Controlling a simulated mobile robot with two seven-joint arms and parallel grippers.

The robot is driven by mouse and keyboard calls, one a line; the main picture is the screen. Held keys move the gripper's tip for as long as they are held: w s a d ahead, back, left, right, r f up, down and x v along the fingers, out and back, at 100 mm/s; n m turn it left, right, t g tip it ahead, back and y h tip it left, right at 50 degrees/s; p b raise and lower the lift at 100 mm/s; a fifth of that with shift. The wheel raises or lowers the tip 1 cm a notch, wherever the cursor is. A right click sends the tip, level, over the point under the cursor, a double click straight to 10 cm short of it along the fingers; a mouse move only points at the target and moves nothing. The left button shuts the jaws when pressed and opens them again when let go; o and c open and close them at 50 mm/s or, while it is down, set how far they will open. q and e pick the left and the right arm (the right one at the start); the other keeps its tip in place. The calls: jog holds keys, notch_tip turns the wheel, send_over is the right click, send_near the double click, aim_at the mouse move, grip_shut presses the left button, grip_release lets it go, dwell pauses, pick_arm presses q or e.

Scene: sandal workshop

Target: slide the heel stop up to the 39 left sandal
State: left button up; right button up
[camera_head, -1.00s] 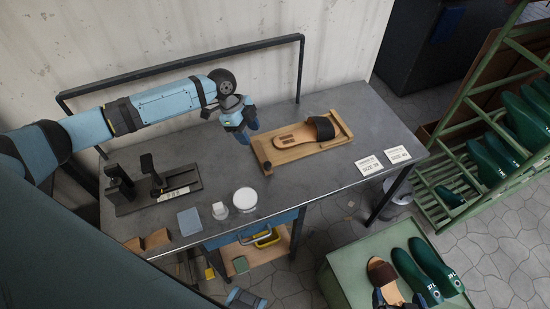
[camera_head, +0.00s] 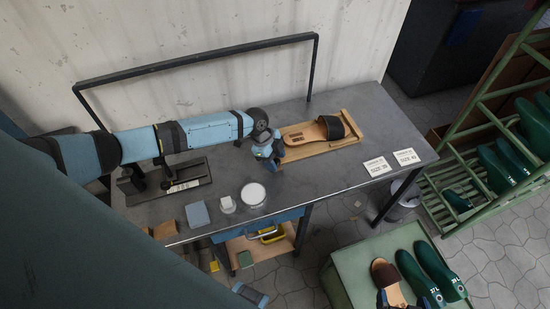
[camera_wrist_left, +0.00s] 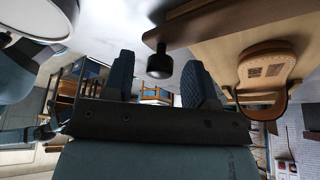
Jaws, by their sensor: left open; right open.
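The sandal (camera_head: 313,132), tan with a dark strap, lies on the wooden board (camera_head: 342,144), heel end towards my left gripper. In the left wrist view its heel (camera_wrist_left: 268,66) is at the right, on the board (camera_wrist_left: 225,35). My left gripper (camera_head: 272,158) is open at the board's left end. Its fingers (camera_wrist_left: 160,82) stand either side of a black knob (camera_wrist_left: 160,63), probably the heel stop's, with a gap on each side. In the head view the gripper hides the knob. My right gripper (camera_head: 403,301) is open at the bottom edge, partly cut off.
Size cards (camera_head: 378,167) lie right of the board. A green trolley (camera_head: 350,270) carries another sandal and green lasts.

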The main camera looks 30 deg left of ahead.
pick_arm(q)
grip_shut()
jog(key=w+d+b, duration=0.2)
jog(key=shift+w+d+f, duration=0.1)
jog(key=shift+w+d, duration=0.15)
jog(key=shift+w, duration=0.05)
jog(key=shift+w+d, duration=0.15)
jog(key=shift+w, duration=0.1)
grip_release()
jog(key=v, duration=1.4)
